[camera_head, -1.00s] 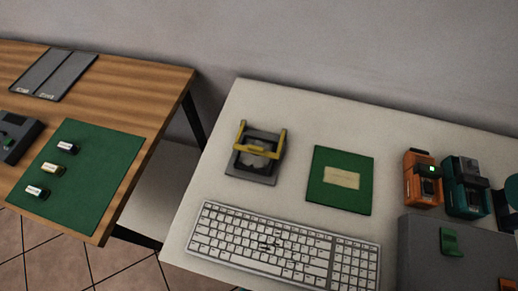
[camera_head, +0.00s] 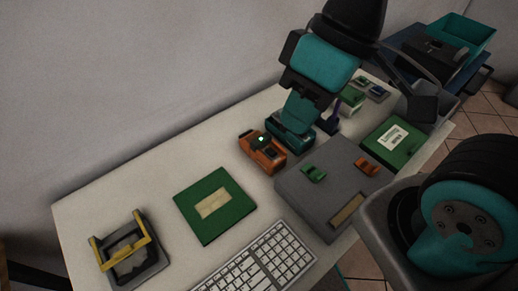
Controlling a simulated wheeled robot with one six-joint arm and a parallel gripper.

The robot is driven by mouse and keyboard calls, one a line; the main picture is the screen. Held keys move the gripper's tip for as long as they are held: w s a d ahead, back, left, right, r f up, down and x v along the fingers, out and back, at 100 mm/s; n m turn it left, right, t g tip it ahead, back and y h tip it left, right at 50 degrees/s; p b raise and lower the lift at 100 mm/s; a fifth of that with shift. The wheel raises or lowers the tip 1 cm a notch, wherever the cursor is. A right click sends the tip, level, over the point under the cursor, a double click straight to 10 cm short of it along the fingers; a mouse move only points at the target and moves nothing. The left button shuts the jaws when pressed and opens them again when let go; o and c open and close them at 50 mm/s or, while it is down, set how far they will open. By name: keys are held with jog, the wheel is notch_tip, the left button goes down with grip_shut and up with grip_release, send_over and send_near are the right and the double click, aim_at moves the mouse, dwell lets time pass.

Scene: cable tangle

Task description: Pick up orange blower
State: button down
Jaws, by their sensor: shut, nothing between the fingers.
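The orange blower (camera_head: 262,152), a boxy orange body with a dark top part and a small green light, sits on the pale table in the camera_head view. A similar teal device (camera_head: 290,138) stands just to its right. My gripper (camera_head: 300,122), teal and black, reaches down from the top of the view over the teal device, up and to the right of the orange blower. It is shut and empty. Its tip overlaps the teal device in the picture, and I cannot tell whether they touch. The orange blower is in clear view.
A grey box (camera_head: 300,200) with small green and orange pieces lies right in front of the blower. A green pad (camera_head: 214,205), a white keyboard (camera_head: 262,262) and a yellow-handled device (camera_head: 130,258) lie leftward. A purple item (camera_head: 335,115) stands near my gripper. Bare table lies left of the blower.

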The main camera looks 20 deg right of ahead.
jog(key=c, duration=1.4)
grip_release()
jog(key=shift+w+f, duration=0.1)
jog(key=shift+w, duration=0.1)
jog(key=o, duration=1.4)
jog(key=w+f, duration=0.2)
jog(key=w, duration=0.2)
jog(key=w+d+f+m+h+b, duration=0.1)
jog(key=w+f, duration=0.1)
jog(key=w, duration=0.2)
jog(key=w+f+m+h, duration=0.1)
jog(key=w+f, duration=0.2)
jog(key=w, duration=0.1)
jog(key=shift+d+f, duration=0.1)
jog(key=shift+d, duration=0.1)
jog(key=shift+c, duration=0.2)
jog(key=m+h+b, duration=0.1)
jog(key=h, duration=0.1)
send_over(262, 149)
notch_tip(262, 149, down, 7)
notch_tip(262, 149, down, 2)
jog(key=f, duration=0.3)
jog(key=f+p, duration=0.1)
jog(key=f, duration=0.7)
jog(key=shift+w+d+f, duration=0.15)
jog(key=shift+w+d, duration=0.05)
jog(key=shift+w, duration=0.2)
jog(key=shift+w+f+p, duration=0.1)
jog(key=shift+f+p, duration=0.95)
jog(key=shift+f, duration=1.95)
